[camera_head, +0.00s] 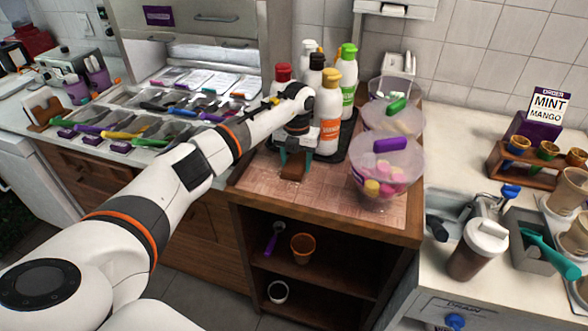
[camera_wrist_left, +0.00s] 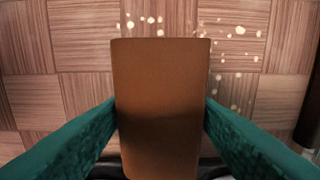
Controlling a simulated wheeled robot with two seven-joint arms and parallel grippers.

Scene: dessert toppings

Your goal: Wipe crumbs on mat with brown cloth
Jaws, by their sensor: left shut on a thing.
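My left gripper (camera_head: 294,157) points down over the checkered wood-look mat (camera_head: 262,180) on the counter. It is shut on a brown cloth (camera_head: 292,168), which looks like a folded block. In the left wrist view the cloth (camera_wrist_left: 158,75) sits between the teal fingers, with the mat (camera_wrist_left: 55,60) below it. Pale crumbs (camera_wrist_left: 240,30) are scattered on the mat beyond and to the right of the cloth. Whether the cloth touches the mat is unclear. My right gripper is not in view.
A clear tub (camera_head: 388,172) with colourful pieces and a purple-handled lid stands to the right. The counter's front edge is close. Topping trays (camera_head: 150,130) lie to the left.

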